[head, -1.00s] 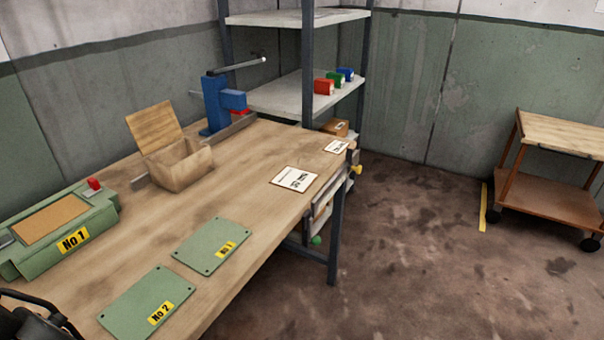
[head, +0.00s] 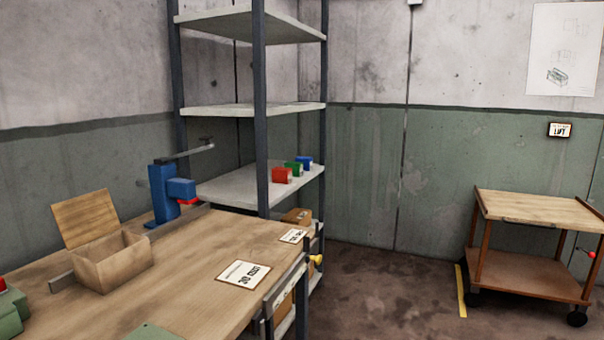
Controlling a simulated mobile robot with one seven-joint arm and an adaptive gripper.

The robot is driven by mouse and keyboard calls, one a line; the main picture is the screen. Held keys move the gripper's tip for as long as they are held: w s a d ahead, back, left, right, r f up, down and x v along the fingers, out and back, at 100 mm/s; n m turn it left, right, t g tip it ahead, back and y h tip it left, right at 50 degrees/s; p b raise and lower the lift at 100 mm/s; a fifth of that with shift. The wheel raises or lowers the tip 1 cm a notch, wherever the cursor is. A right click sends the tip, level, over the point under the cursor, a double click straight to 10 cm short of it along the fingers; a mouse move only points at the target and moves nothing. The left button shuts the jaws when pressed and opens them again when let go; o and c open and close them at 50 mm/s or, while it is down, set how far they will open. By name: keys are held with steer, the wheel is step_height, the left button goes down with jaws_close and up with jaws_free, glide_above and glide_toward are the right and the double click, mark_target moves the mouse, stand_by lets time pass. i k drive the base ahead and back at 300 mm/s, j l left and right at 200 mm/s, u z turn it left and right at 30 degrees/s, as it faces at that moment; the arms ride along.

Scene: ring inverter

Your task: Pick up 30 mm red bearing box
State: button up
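The print on the boxes is too small to read. My gripper is not in view.
The workbench (head: 195,285) carries an open wooden box (head: 110,262), a blue press (head: 172,190) and a card (head: 243,274). The shelf rack (head: 262,110) stands behind it. A wooden cart (head: 530,207) is at the right. Floor between bench and cart is clear.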

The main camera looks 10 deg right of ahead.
mark_target(283, 175)
steer(key=i+l, duration=0.2)
steer(key=l, duration=0.15)
steer(key=i+l+u, duration=0.1)
steer(key=i+l, duration=0.35)
steer(key=l, duration=0.25)
steer(key=i+l+u, duration=0.15)
steer(key=l, duration=0.25)
steer(key=i+l, duration=0.2)
steer(key=l, duration=0.15)
steer(key=i+l+u, duration=0.1)
steer(key=l, duration=0.3)
steer(key=i, duration=0.1)
